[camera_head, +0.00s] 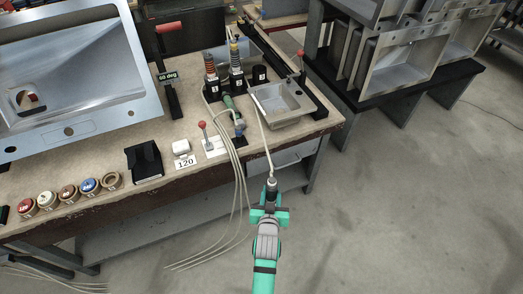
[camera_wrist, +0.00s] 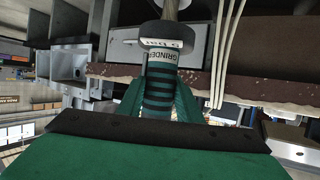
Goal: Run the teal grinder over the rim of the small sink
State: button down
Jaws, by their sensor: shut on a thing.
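My gripper (camera_head: 269,209) is shut on the teal grinder (camera_head: 271,187), in front of the bench and below the small sink in the head view. In the wrist view the grinder (camera_wrist: 160,75) stands between my gripper's fingers (camera_wrist: 160,103), with a label, dark rings and a grey collar. A thin pale line runs from its far end up to the small sink's left side; I cannot tell whether it is a shaft or a hose. The small grey sink (camera_head: 292,116) lies tilted near the bench's right end. The grinder's body is apart from its rim.
The bench (camera_head: 75,222) also holds a big steel sink (camera_head: 85,65) at left, several colored discs, a black block (camera_head: 144,162) and a green-handled tool (camera_head: 230,103). Pale cables (camera_head: 240,190) hang over the front edge left of my gripper. Open floor lies at right.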

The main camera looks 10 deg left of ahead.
jog(key=s+d+f+m+h, duration=0.1)
jog(key=s+d+f, duration=0.5)
jog(key=f, duration=0.4)
jog(key=shift+d, duration=0.1)
